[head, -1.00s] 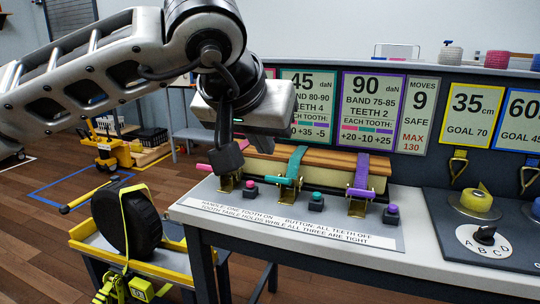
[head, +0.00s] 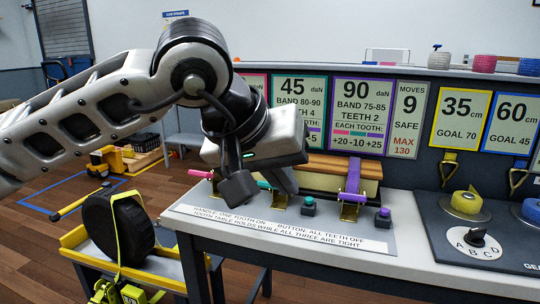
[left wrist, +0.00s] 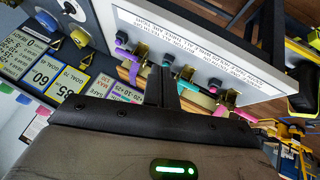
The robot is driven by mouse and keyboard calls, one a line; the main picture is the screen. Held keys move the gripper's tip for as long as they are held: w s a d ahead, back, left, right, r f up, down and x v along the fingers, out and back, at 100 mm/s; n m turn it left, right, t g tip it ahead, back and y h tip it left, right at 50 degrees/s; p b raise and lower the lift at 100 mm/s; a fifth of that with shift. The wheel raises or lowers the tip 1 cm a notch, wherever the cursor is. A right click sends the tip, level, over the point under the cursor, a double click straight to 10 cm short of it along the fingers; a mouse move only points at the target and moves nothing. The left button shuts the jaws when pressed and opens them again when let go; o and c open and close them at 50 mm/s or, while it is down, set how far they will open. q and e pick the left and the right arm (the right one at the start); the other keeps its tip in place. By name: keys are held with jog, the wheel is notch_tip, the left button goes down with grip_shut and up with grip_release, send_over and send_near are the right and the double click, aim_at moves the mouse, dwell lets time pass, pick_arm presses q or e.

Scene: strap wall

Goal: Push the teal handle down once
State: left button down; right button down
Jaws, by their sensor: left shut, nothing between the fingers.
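The teal handle (head: 264,184) is the middle one on the strap bench. In the left wrist view the teal handle (left wrist: 186,73) shows just past the dark tips of my left gripper (left wrist: 162,74). The gripper is shut and empty, pointing down; I cannot tell whether it touches the handle. The teal button (head: 309,199) is right of the gripper. My right gripper is not in view.
The pink handle (head: 201,174) is to the left and the purple handle (head: 352,197) to the right, both close by. The purple button (head: 384,212) stands before the purple strap. A printed label strip (head: 280,228) runs along the bench front. Signs stand behind.

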pick_arm(q)
jog(key=s+d+f+n+g+h, duration=0.3)
jog(key=s+d+n+g+h, duration=0.3)
jog(key=s+d+g+h, duration=0.45)
jog(key=w+a+r+n+t+h, duration=0.15)
jog(key=a+n+t+h, duration=0.35)
jog(key=n, duration=0.8)
jog(key=w+a+r+n+t+h, duration=0.15)
jog(key=a+n+t+h, duration=0.4)
jog(key=n, duration=0.85)
jog(key=w+a+f+n+t+y, duration=0.35)
jog(key=f+n+t+y, duration=0.45)
jog(key=n, duration=0.5)
jog(key=w+a+f+n+t+y, duration=0.3)
jog(key=a+f+n+t+y, duration=0.2)
jog(key=f+n+y, duration=0.65)
jog(key=s+a+f+n+g+y, duration=0.1)
jog(key=s+a+f+n+g, duration=0.2)
jog(key=s+f+n, duration=0.3)
jog(key=s+a+f+n+g+y, duration=0.1)
jog(key=s+a+f+n+g, duration=0.2)
jog(key=s+f+n, duration=0.3)
notch_tip(320, 180, down, 5)
jog(key=n+g, duration=0.1)
jog(key=n, duration=0.2)
jog(key=shift+s+a+f+g+y, duration=0.15)
jog(key=shift+s+g+y, duration=0.15)
jog(key=shift+g+y, duration=0.1)
